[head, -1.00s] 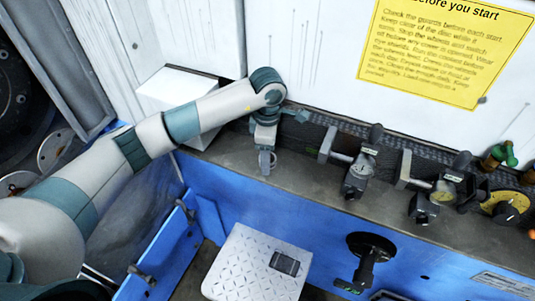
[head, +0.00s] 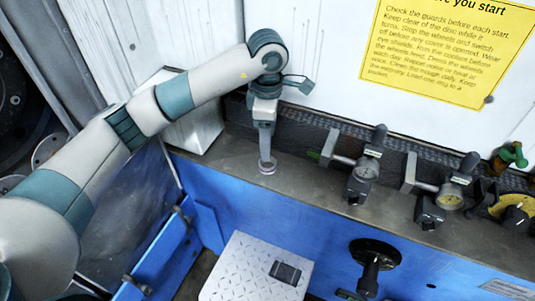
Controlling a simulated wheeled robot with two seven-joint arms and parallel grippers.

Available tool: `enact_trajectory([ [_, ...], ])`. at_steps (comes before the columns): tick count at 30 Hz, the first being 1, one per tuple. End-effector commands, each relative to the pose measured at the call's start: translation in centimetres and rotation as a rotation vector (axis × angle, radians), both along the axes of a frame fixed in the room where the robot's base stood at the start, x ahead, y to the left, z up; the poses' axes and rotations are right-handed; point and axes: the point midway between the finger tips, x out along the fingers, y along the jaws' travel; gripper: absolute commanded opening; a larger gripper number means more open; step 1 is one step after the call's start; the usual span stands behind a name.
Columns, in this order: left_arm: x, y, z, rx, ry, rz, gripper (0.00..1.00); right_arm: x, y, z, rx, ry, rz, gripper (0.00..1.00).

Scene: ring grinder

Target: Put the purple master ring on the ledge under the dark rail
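My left gripper (head: 267,160) points down over the left part of the grey-brown ledge (head: 315,186). The ledge runs along the wall, below the dark rail (head: 300,128). A small, pale grey-lilac ring (head: 268,169) shows at the fingertips, just in front of the rail; it may be the purple master ring. I cannot tell whether it touches the ledge or hangs in the fingers. The fingers show nearly edge-on, so their opening is unclear. My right gripper is not in view.
Two dial gauges on clamps (head: 364,168) (head: 451,196) stand on the ledge to the right. A white box (head: 188,130) is behind my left arm. A black knob (head: 374,252) sticks out from the blue front. The ledge between gripper and gauges is clear.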

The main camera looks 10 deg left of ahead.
Motion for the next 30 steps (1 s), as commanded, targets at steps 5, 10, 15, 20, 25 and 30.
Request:
enact_trajectory([
  [5, 0.1, 0.0, 2.4, -0.001, -0.002, 0.000, 0.59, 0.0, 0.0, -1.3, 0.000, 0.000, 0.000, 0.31],
  [10, 0.0, 0.0, 3.8, 0.000, 0.000, 0.001, 0.59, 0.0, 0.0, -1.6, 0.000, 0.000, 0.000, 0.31],
  [15, 0.0, 0.0, 4.1, 0.000, 0.000, 0.001, 0.59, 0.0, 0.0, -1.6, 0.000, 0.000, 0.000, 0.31],
  [20, 0.0, 0.0, 4.1, 0.000, 0.000, 0.001, 0.59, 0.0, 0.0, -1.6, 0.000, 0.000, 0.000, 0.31],
  [25, 0.0, 0.0, 4.1, 0.000, 0.000, 0.000, 0.59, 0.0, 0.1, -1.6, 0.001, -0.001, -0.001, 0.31],
  [30, 0.0, 0.0, 4.1, 0.000, 0.000, 0.000, 0.59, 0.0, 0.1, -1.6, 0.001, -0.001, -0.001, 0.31],
])
